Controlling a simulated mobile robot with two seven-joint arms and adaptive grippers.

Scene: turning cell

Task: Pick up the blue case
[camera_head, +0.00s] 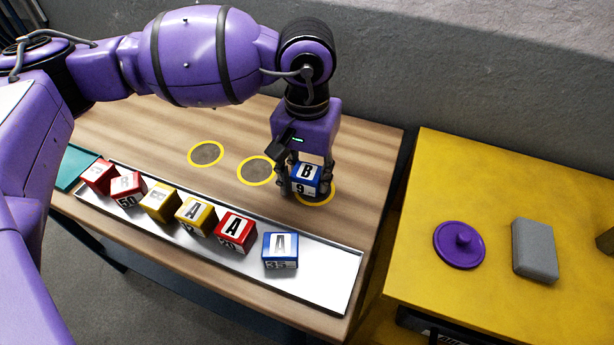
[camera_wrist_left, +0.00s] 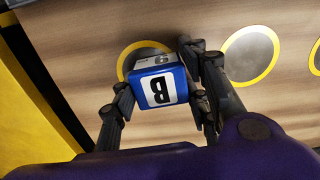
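Another blue case (camera_head: 281,250), marked A and 35, stands at the right of the metal tray. My right gripper is out of view.
The metal tray (camera_head: 325,285) also holds red and yellow lettered cases, such as a red one (camera_head: 235,232). Two other ringed spots (camera_head: 206,153) are empty. A yellow cabinet (camera_head: 440,190) at right bears a purple lid (camera_head: 460,246) and a grey block (camera_head: 535,250). A grey wall stands behind.

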